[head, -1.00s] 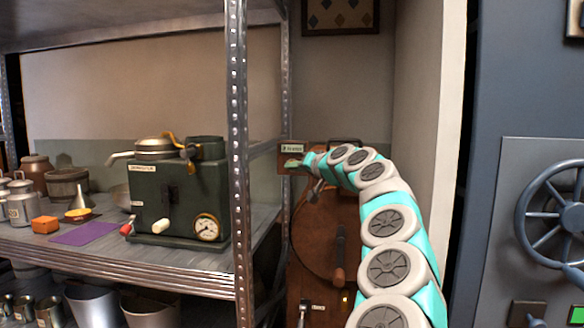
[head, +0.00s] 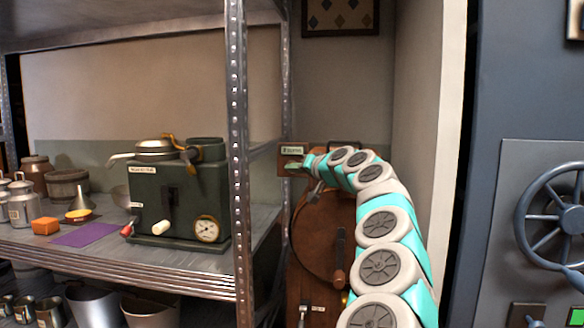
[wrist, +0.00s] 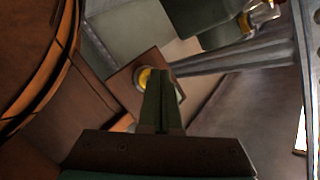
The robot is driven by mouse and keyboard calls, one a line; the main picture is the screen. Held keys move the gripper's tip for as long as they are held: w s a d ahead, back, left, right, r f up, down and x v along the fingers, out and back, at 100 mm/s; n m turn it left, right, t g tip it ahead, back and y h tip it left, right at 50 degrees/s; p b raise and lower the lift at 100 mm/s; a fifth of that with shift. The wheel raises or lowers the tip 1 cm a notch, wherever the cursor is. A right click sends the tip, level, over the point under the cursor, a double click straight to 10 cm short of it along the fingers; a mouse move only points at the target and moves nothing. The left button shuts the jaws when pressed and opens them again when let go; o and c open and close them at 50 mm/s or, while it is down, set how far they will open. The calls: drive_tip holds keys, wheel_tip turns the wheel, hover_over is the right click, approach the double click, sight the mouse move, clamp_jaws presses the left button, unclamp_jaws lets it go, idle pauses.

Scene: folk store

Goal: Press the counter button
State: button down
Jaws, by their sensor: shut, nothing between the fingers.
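The counter button shows in the wrist view as a small yellow round button (wrist: 144,78) on a square brown plate (wrist: 124,78). In the head view, a small label (head: 292,150) sits on the brown panel above my fingertips, and the button itself is hidden there. My gripper (wrist: 161,74) is shut and empty. Its green fingertips overlap the button's right edge in the wrist view; I cannot tell whether they touch it. In the head view, my gripper (head: 294,166) is at the panel, just under the label.
A metal shelf post (head: 238,150) stands left of my arm. A dark green machine with a gauge (head: 180,195) sits on the shelf. A large brown disc (head: 320,235) is below my gripper. A pale wall (head: 428,110) rises close on the right.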

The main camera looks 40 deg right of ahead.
drive_tip(key=shift+w+d+r, duration=0.1)
drive_tip(key=shift+w+d, duration=0.15)
drive_tip(key=shift+d, duration=0.1)
idle(0.8)
drive_tip(key=shift+s+a, duration=0.1)
drive_tip(key=shift+s, duration=0.05)
drive_tip(key=shift+s+a+b, duration=0.4)
drive_tip(key=shift+a+b, duration=0.15)
drive_tip(key=shift+b, duration=0.35)
drive_tip(key=s+a+b, duration=0.3)
drive_tip(key=b, duration=0.1)
drive_tip(key=shift+s+a+b, duration=0.15)
drive_tip(key=shift+a+b, duration=0.2)
drive_tip(key=shift+a, duration=0.05)
idle(0.8)
